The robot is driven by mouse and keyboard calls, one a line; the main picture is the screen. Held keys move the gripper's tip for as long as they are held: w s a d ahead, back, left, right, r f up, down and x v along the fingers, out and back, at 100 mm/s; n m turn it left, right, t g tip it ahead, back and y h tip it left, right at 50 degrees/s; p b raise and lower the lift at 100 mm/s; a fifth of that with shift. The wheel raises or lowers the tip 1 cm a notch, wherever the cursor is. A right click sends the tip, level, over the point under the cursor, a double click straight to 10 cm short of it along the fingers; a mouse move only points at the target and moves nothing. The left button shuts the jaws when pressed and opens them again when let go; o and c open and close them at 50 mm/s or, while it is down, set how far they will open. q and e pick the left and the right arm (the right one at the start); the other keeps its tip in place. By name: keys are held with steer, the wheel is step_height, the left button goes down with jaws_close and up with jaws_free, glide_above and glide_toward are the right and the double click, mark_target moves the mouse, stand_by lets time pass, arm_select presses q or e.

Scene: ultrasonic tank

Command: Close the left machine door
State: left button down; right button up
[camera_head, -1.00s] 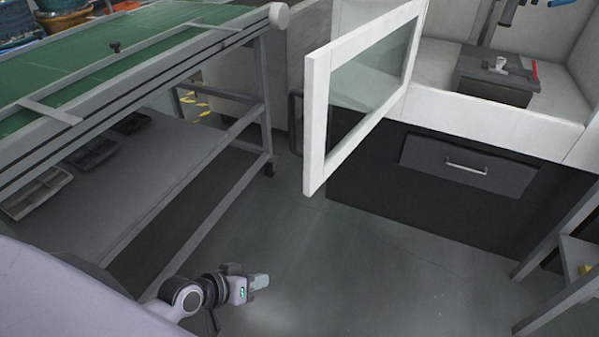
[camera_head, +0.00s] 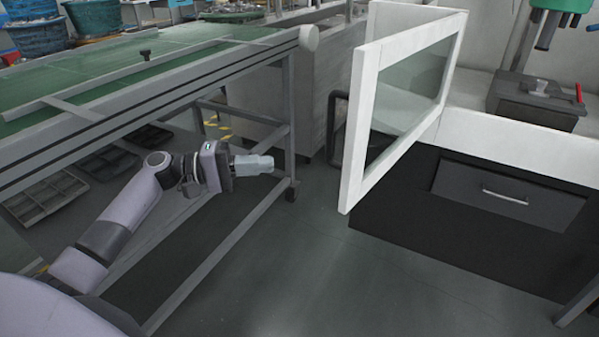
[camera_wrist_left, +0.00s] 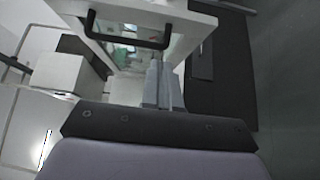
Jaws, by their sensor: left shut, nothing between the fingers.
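The left machine door (camera_head: 359,130) is a white frame with a glass pane. It stands swung open, its free edge toward me. A black bar handle (camera_head: 335,128) shows at its left side. In the left wrist view the handle (camera_wrist_left: 128,42) crosses the upper part, beside the white door frame (camera_wrist_left: 192,22). My left gripper (camera_head: 268,164) is shut and empty, raised to the left of the door with a gap between them. Its fingers (camera_wrist_left: 163,84) show in the wrist view. My right gripper is not in view.
A green conveyor table (camera_head: 180,62) with grey legs stands at the left, behind my left arm. The machine's dark base with a drawer (camera_head: 508,194) is at the right. A grey block (camera_head: 535,100) sits inside the machine. The floor (camera_head: 310,270) in front is clear.

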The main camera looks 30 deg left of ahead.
arm_select(q)
steer(key=s+d+p+x, duration=0.1)
steer(key=s+p+x, duration=0.1)
steer(key=x, duration=1)
steer(key=shift+s+d, duration=0.2)
steer(key=shift+d, duration=0.25)
steer(key=shift+d, duration=0.1)
